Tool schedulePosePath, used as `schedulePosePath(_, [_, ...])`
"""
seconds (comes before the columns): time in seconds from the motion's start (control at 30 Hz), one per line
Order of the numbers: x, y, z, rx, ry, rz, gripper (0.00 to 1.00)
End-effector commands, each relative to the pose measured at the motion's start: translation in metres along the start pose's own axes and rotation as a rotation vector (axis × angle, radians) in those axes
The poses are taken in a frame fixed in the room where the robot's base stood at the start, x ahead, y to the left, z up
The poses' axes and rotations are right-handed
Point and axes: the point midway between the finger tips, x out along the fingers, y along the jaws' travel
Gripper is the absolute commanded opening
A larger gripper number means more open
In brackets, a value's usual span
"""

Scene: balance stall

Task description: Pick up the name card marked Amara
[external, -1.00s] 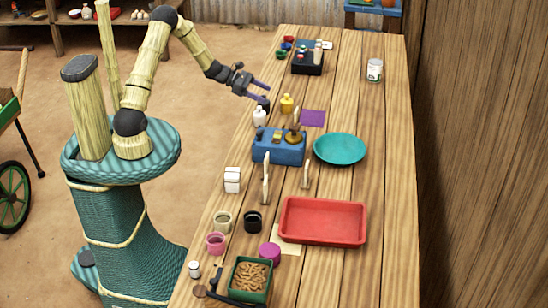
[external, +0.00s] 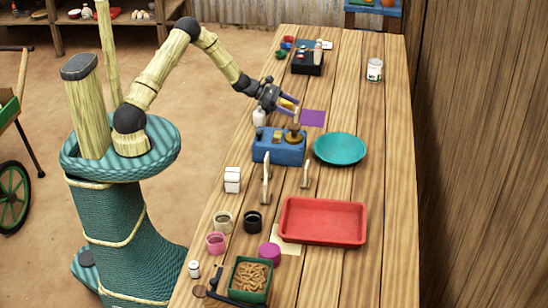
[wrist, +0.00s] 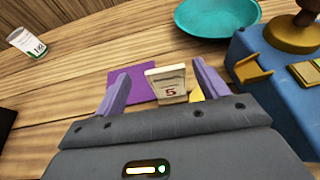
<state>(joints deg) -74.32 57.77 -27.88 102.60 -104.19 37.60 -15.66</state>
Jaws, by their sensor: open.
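I see no contact between fingers and card. In the external view I cannot make this card out clearly beside the gripper.
The blue box (external: 278,151) bears a brass piece (wrist: 292,36).

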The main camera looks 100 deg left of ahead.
Motion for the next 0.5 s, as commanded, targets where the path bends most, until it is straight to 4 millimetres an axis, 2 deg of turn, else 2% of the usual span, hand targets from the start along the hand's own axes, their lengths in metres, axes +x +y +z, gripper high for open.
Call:
schedulePosePath(0.23, [0.005, -0.002, 0.001, -0.001, 0.000, -0.002, 0.73])
schedulePosePath(0.5, [0.042, -0.006, 0.001, 0.000, -0.001, -0.002, 0.73])
